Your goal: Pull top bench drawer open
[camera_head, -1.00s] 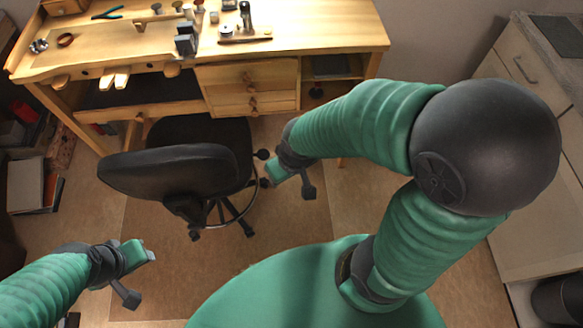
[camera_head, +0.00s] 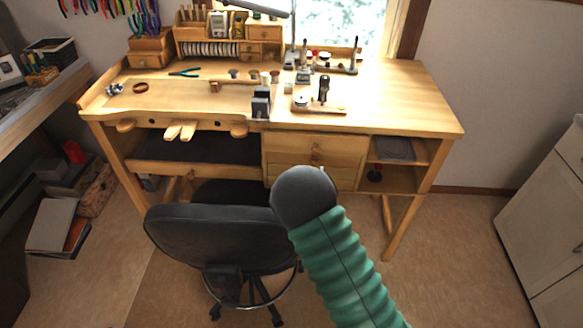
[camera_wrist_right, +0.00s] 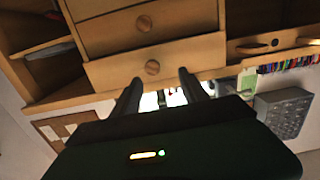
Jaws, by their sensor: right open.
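The wooden bench (camera_head: 420,110) has a stack of drawers under its right half. The top bench drawer (camera_head: 288,147) has a round wooden knob (camera_head: 316,152) and looks shut in the head view. In the right wrist view the bench appears upside down, and the top drawer (camera_wrist_right: 110,72) with its knob (camera_wrist_right: 152,67) is the lower front. My right gripper (camera_wrist_right: 160,84) is open, its two dark fingers pointing toward this drawer with the knob roughly between them, not gripped. In the head view my right arm hides that gripper. My left gripper is out of view.
A black chair (camera_head: 215,235) stands before the bench, left of my right arm. An open shelf (camera_head: 395,150) is right of the drawers. Tools and small blocks lie on the benchtop. A pale cabinet (camera_head: 545,225) stands at the right; floor between is clear.

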